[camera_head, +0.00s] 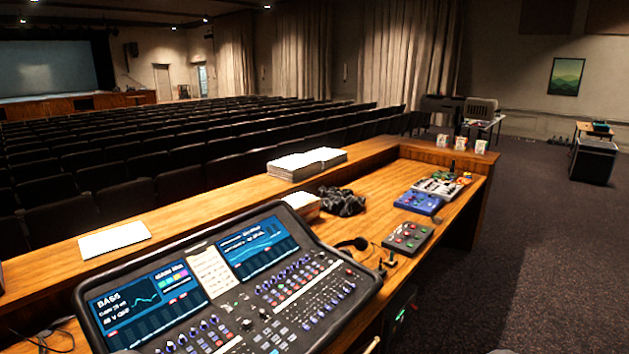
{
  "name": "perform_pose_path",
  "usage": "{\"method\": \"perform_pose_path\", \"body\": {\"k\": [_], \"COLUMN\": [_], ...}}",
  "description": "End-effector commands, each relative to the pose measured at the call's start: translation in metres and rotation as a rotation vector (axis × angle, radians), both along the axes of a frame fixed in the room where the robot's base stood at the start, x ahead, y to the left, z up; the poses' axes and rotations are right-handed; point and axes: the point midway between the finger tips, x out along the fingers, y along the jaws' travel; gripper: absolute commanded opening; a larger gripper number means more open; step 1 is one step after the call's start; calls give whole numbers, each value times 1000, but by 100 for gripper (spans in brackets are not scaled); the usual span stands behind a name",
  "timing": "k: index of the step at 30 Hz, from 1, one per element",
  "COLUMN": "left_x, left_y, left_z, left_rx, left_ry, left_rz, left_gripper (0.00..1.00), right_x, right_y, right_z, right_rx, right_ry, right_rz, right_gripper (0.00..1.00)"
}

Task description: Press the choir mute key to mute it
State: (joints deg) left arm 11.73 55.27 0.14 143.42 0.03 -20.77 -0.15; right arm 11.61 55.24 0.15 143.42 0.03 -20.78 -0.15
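The mixing console (240,285) sits tilted on the wooden desk in the lower left of the head view. Its left screen (147,298) reads "BASS"; its right screen (258,247) shows a blue curve. A pale strip panel (213,272) lies between the screens. Rows of knobs, faders and small keys (300,290) fill the lower part. The key labels are too small to read, so I cannot tell which is the choir mute key or whether it is lit.
Right of the console are a headset (352,243), a grey button box (408,238), a blue box (419,202) and a dark crumpled cloth (342,201). Paper stacks (307,163) and a white sheet (114,239) lie on the raised ledge. Open carpet (520,260) is at right.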

Motion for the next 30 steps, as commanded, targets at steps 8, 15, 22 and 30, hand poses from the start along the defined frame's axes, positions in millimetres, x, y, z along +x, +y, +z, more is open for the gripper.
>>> {"method": "perform_pose_path", "body": {"k": [8,15,22,30], "left_x": [1,0,0,0], "left_y": [0,0,0,0], "left_z": [-5,-5,-5,-5], "left_rx": [0,0,0,0], "left_ry": [-2,-2,-2,-2], "left_rz": [-2,-2,-2,-2], "left_gripper": [40,0,0,0], "right_x": [0,0,0,0], "right_y": [0,0,0,0], "right_z": [-5,-5,-5,-5], "right_rx": [0,0,0,0], "right_ry": [-1,-1,-1,0], "right_rz": [0,0,0,0], "right_gripper": [40,40,40,40]}}
